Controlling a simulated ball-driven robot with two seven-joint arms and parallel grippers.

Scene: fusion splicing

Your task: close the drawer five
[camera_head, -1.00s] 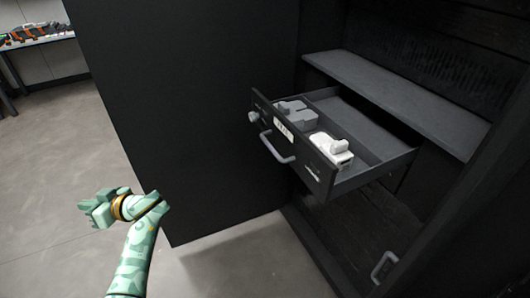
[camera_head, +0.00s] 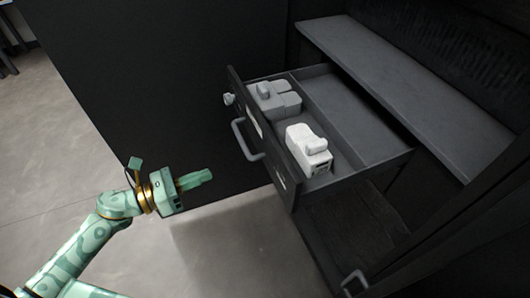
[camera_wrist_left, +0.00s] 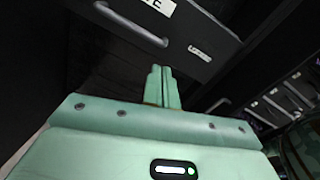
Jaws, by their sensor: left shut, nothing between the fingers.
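The open drawer (camera_head: 290,193) sticks out of the dark cabinet, with its front facing left and a grey bar handle (camera_head: 243,140) on it. Inside lie a grey block-like part (camera_head: 275,99) and a white device (camera_head: 308,148). My left gripper (camera_head: 205,178) is shut and empty, to the left of the drawer front and apart from it. My right gripper is not in view.
A grey shelf (camera_head: 410,85) lies behind and above the drawer. A large dark panel (camera_head: 150,90) stands left of the drawer. Another handle (camera_head: 354,283) shows low at the right. The floor (camera_head: 220,250) below my left gripper is clear.

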